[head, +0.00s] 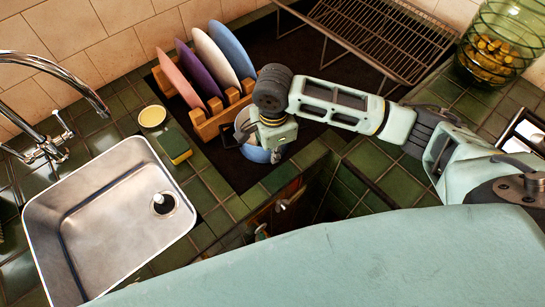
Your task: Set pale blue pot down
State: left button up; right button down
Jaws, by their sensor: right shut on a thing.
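The pale blue pot (254,153) is at the middle of the head view, beside the near end of the wooden plate rack and over the dark mat. My right gripper (262,140) is above it, shut on it. The gripper and wrist hide much of the pot, including its inside. I cannot tell whether its base touches the mat. My left gripper is not in view.
A wooden rack (214,124) holds several coloured plates just left of the pot. The dark mat (237,176) has bare room in front. A metal sink (90,225), sponge (175,146) and yellow dish (152,116) are left. A wire rack (385,35) stands behind my arm.

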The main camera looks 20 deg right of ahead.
notch_tip(320, 180, down, 4)
jog(key=shift+w+r, duration=0.1)
jog(key=shift+r, duration=0.05)
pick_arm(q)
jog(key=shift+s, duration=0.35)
pick_arm(e)
jog(key=c, duration=2.1)
grip_release()
notch_tip(320, 180, up, 12)
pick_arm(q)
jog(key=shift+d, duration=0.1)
